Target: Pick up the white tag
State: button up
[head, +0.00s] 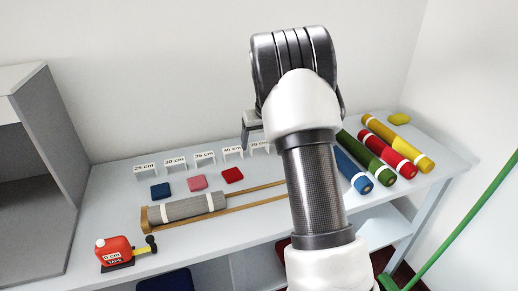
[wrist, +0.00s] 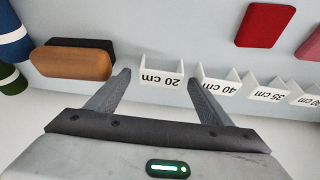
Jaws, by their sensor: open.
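Several white tags stand in a row along the back of the counter. The white "20 cm" tag (wrist: 161,82) stands upright between the two fingers of my gripper (wrist: 160,76) in the wrist view, with a gap on each side. The "40 cm" tag (wrist: 216,85) stands just right of the right fingertip. In the head view, my gripper (head: 250,138) is over the right part of the tag row, with my arm hiding most of it. The "20 cm" tag (head: 260,147) is partly hidden there. My gripper is open and empty.
The "35 cm" tag (wrist: 264,92) stands beyond the "40 cm" one. A brown block (wrist: 72,63) lies left of the fingers. Fabric rolls (head: 379,151) lie at right, a grey roll (head: 188,207) on a wooden rack, and a red tape measure (head: 113,249) in front.

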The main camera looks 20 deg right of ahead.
jog(key=shift+x, duration=1)
jog(key=c, duration=1.1)
jog(key=shift+r, duration=0.15)
